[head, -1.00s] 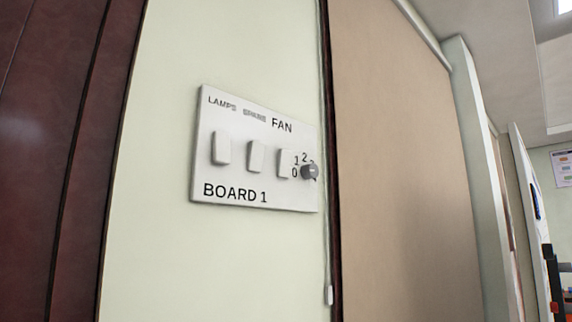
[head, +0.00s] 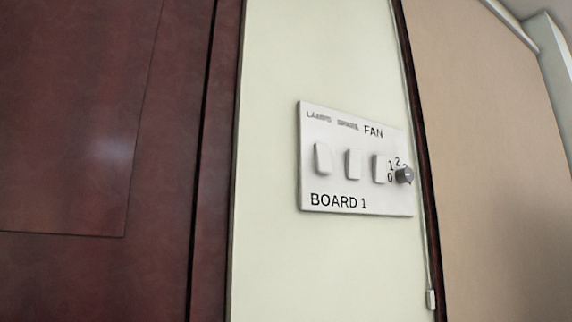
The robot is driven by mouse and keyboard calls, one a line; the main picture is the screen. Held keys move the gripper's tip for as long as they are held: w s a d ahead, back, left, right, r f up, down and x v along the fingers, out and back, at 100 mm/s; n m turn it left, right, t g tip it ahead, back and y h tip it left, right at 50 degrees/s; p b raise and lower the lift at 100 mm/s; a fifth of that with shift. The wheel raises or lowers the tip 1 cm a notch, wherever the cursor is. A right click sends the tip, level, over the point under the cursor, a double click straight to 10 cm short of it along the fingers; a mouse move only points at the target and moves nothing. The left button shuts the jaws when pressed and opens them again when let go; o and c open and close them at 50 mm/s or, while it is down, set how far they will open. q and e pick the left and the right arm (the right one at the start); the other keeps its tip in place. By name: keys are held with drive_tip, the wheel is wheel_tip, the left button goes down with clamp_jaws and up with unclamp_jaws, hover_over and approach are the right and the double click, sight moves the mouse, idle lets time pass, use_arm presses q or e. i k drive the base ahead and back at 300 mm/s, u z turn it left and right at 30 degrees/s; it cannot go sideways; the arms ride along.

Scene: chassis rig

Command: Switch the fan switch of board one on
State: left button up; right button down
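A white switch board (head: 356,202) marked BOARD 1 is fixed on a pale green wall, right of the middle of the head view. It carries three white rocker switches in a row. The left one (head: 322,159) is under LAMPS and the middle one (head: 353,164) is under a blurred label. The fan switch (head: 379,168) is the right one, under FAN. A grey knob (head: 404,176) with numbers around it sits right of the fan switch. I cannot tell which way the rockers are tipped. Neither of my grippers is in view.
A dark red-brown wooden panel (head: 100,150) fills the left side. A tan panel (head: 490,150) with a dark edge stands to the right of the board. Nothing blocks the view of the board.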

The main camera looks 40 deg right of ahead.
sight(379, 169)
drive_tip(key=u, duration=0.85)
drive_tip(key=k, duration=0.35)
drive_tip(key=z, duration=1.45)
